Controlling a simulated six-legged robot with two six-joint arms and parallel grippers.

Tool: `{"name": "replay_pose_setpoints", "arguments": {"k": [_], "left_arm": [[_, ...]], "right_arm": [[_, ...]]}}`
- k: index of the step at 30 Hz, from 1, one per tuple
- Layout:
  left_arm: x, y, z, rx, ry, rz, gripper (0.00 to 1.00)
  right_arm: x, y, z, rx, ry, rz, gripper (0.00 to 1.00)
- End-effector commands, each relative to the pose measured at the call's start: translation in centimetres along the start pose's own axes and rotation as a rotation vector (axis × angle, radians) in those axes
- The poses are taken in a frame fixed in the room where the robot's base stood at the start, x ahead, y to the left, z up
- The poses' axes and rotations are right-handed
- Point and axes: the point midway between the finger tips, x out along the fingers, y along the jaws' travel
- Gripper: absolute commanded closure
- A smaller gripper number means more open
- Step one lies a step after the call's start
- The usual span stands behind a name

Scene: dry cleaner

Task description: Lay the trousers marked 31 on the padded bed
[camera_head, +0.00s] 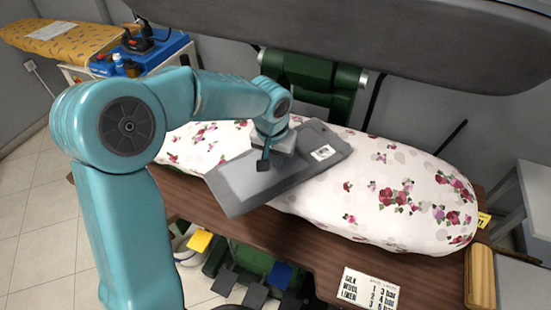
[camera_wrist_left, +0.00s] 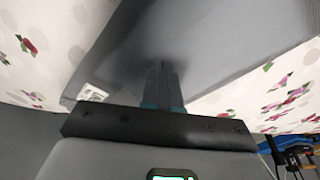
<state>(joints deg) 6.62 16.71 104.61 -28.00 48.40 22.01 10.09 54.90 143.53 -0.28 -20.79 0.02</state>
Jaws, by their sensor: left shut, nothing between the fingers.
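The grey folded trousers (camera_head: 243,192) lie slantwise across the floral padded bed (camera_head: 405,190). Their near left end reaches over the bed's front edge. A white tag (camera_head: 322,153) is on their right part; its number is too small to read. My left gripper (camera_head: 264,165) is shut and empty, pointing down at the middle of the trousers. In the left wrist view the shut fingers (camera_wrist_left: 160,85) are against or just above the grey cloth (camera_wrist_left: 230,45); I cannot tell whether they touch. The tag (camera_wrist_left: 92,93) shows beside them. My right gripper is not in view.
A dark upper press plate (camera_head: 400,35) hangs over the back of the bed. A brown wooden table edge (camera_head: 330,262) runs in front, with a printed card (camera_head: 370,290) on it. An ironing board (camera_head: 60,40) and blue caddy (camera_head: 150,55) stand at the back left.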

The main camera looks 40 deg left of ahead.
Motion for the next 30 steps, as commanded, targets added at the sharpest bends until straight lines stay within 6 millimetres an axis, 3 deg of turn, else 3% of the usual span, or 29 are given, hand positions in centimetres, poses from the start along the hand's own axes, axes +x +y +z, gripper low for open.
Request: {"name": "replay_pose_setpoints", "arguments": {"k": [22,30], "left_arm": [[0.7,-0.1,1.4,0.000,-0.035,-0.006,1.00],[-0.9,-0.1,1.0,0.001,-0.031,-0.005,1.00]], "right_arm": [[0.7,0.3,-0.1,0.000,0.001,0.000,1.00],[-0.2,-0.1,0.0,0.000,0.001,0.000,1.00]]}}
